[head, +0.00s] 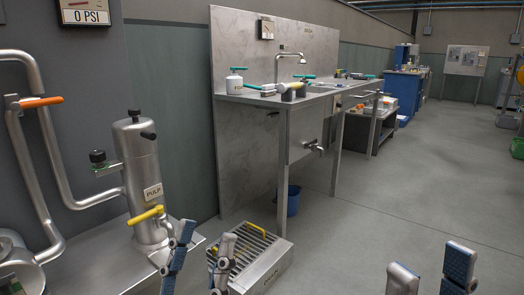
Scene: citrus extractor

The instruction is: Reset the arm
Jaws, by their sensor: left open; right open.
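My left gripper (204,240) is at the bottom of the head view, left of centre. Its two fingers are apart with nothing between them. It is in front of a slatted metal box (268,262) and right of the steel cylinder labelled PULP (137,165). My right gripper (430,262) is at the bottom right, open and empty, in front of bare floor. Both gripper bases are cut off by the lower edge. The arm links are mostly out of view.
A yellow handle (146,215) is on the cylinder, and an orange handle (41,102) is on the pipes at left. A gauge reads 0 PSI (85,13). A steel sink table (300,97) stands behind, with a blue bucket (292,201) below. The floor at right is clear.

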